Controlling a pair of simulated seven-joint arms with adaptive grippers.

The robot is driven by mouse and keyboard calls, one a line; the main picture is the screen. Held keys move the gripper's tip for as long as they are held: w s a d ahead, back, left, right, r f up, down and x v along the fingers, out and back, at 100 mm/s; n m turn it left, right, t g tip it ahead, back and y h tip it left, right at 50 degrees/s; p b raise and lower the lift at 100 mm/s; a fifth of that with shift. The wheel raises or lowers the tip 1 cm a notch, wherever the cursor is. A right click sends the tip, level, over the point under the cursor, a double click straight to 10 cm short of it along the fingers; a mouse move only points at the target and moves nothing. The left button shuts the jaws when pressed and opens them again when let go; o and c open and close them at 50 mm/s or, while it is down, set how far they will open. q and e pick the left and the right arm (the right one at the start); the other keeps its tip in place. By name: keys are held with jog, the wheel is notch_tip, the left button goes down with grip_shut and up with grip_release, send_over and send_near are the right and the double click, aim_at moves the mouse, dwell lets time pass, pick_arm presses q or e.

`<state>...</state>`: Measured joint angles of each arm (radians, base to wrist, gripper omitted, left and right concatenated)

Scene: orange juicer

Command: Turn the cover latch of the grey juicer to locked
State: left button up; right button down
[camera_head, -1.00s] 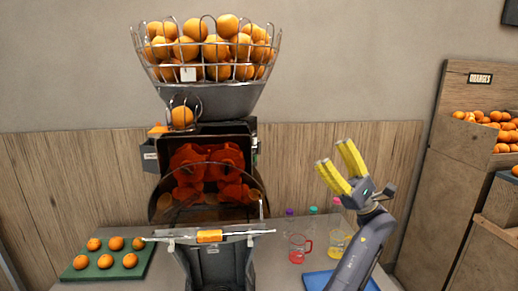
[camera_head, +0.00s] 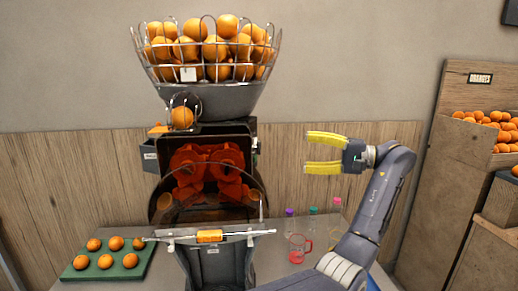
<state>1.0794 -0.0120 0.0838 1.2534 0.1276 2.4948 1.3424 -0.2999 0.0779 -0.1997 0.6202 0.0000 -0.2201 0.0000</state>
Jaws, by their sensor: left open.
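The grey juicer (camera_head: 213,270) stands at centre left with its dark see-through cover (camera_head: 163,208) over red pressing parts. A silver bar with an orange grip (camera_head: 209,236) runs level across the front below the cover; it looks like the latch, but I cannot tell its setting. A thin upright pin (camera_head: 261,208) stands near the bar's right side. My left gripper (camera_head: 307,152) is open and empty, its yellow fingers pointing left. It is to the right of the juicer, above the bar's height in the picture and apart from it. My right gripper is not in view.
A wire basket of oranges (camera_head: 205,70) tops the juicer. A green tray of oranges (camera_head: 75,273) lies at left. An orange stand (camera_head: 470,145) is far right.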

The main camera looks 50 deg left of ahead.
aim_at(259, 148)
pick_arm(q)
jog(key=x, duration=1.5)
jog(key=shift+s+a, duration=0.1)
jog(key=shift+s, duration=0.1)
grip_shut()
dwell(0.6)
